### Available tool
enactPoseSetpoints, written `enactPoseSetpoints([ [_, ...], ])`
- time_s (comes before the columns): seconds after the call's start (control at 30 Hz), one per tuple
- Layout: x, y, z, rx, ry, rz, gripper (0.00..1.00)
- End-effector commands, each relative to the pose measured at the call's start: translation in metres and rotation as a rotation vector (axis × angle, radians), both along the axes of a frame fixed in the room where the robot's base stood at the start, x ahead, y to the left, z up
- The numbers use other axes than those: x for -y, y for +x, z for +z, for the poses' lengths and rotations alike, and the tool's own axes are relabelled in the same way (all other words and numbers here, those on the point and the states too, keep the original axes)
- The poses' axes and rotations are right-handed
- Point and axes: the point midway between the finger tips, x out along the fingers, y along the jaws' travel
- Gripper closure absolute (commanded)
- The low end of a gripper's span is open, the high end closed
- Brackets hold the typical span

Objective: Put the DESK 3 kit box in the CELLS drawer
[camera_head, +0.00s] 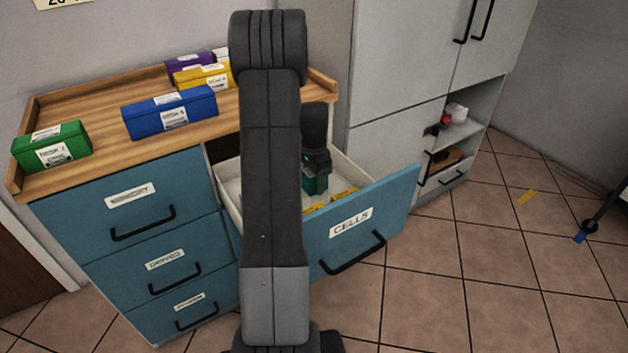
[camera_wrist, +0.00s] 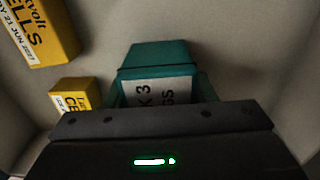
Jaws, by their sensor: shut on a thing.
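The DESK 3 kit box is a teal box with a white label, seen in the wrist view (camera_wrist: 160,58); part of the label reads "K 3". In the head view the teal box (camera_head: 315,186) shows below my gripper (camera_head: 316,172), inside the open CELLS drawer (camera_head: 410,192). My gripper is shut on the box, and its body hides the box's near part in the wrist view. I cannot tell whether the box touches the drawer floor. Yellow cell boxes (camera_wrist: 45,30) lie in the drawer beside it. My arm hides the drawer's left part in the head view.
Green (camera_head: 52,146), blue (camera_head: 170,112), yellow (camera_head: 203,77) and purple (camera_head: 188,62) boxes stand on the wooden top (camera_head: 90,98). Closed teal drawers (camera_head: 165,262) are at left. A grey cabinet (camera_head: 400,60) stands right of the drawer. The tiled floor in front is clear.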

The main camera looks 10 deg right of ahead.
Motion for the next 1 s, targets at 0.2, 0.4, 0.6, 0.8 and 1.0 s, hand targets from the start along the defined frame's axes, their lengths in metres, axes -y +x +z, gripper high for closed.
enactPoseSetpoints([
  [0.2,0.0,0.0,-0.002,0.0,0.0,0.0,0.28],
  [0.4,0.0,0.0,-0.002,0.0,0.0,0.0,0.28],
  [0.6,0.0,0.001,0.015,0.002,0.0,0.0,0.28],
  [0.8,0.0,0.001,0.058,0.004,-0.001,0.0,0.28],
  [1.0,0.0,0.001,0.097,0.004,-0.001,0.0,0.28],
])
